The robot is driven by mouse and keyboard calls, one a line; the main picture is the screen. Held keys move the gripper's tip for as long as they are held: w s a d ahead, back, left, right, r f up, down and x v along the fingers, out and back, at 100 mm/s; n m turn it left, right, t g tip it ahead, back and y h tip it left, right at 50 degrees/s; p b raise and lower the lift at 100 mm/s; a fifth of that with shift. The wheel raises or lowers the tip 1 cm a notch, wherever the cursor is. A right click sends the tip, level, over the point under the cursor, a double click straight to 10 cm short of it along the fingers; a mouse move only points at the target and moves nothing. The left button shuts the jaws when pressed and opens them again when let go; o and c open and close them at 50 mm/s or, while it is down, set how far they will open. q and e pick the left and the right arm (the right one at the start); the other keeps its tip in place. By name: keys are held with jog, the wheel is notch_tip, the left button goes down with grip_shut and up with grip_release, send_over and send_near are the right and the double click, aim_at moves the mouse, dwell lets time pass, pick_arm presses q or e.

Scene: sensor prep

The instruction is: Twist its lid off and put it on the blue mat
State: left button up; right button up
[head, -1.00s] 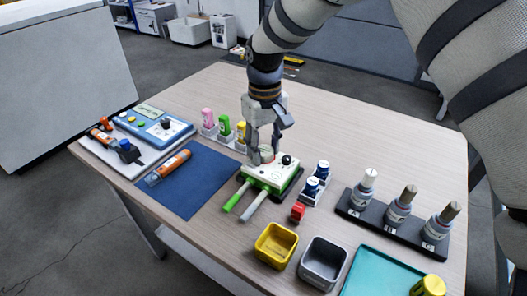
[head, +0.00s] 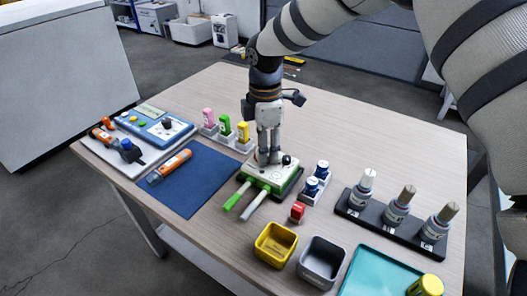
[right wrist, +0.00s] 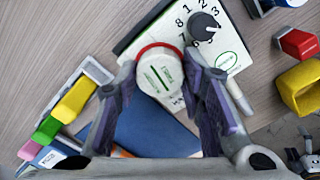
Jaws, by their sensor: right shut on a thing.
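My right gripper (head: 268,158) is shut on a round white cap or lid (right wrist: 160,72) with a red rim. In the right wrist view the two fingers sit on either side of it. In the head view the fingers hide most of it, and whatever lies under it is hidden. It sits at one end of a white and green device (head: 272,180) with a black knob, also in the wrist view (right wrist: 225,45). The blue mat (head: 200,185) lies flat to the left, with an orange-handled tool (head: 170,165) on it.
A row of pink, yellow and green items (head: 225,126) stands behind the gripper. Yellow (head: 275,243) and grey (head: 321,263) bins stand in front. A black rack (head: 380,225) holds bottles. Much of the mat is bare.

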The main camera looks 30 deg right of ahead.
pick_arm(q)
jog(key=shift+w+r, duration=0.35)
pick_arm(e)
jog(key=shift+r, duration=1.3)
dwell(0.4)
jog(key=shift+r+p, duration=0.55)
jog(key=shift+r, duration=0.95)
pick_arm(q)
jog(key=shift+w+r, duration=0.3)
jog(key=shift+w, duration=0.05)
jog(key=shift+t, duration=0.3)
pick_arm(e)
jog(key=shift+s, duration=0.1)
